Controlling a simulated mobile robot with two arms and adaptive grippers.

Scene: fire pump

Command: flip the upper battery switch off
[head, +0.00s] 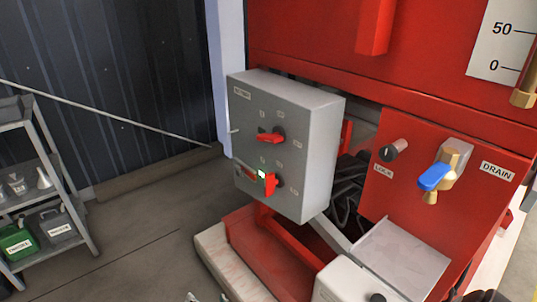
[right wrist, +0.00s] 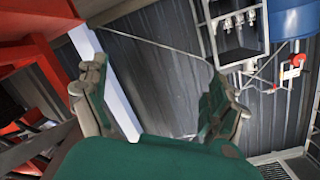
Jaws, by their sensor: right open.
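The grey battery switch box (head: 312,150) is fixed at the left end of the red pump unit. Its front has two red rotary switches, one above the other. The upper switch (head: 271,136) has its handle lying roughly sideways. The lower switch (head: 269,183) has its handle roughly upright, with a small green and white patch beside it. Labels around them are too small to read. My right gripper (right wrist: 158,105) is open and empty in the right wrist view, and no switch shows there. Small grey tips touch the head view's bottom edge; I cannot tell whose they are.
A blue-handled drain valve (head: 434,177) and a dark-tipped knob (head: 392,150) sit on the red panel right of the box. A shelf (head: 45,185) with cans and funnels stands far left. The floor between shelf and box is open.

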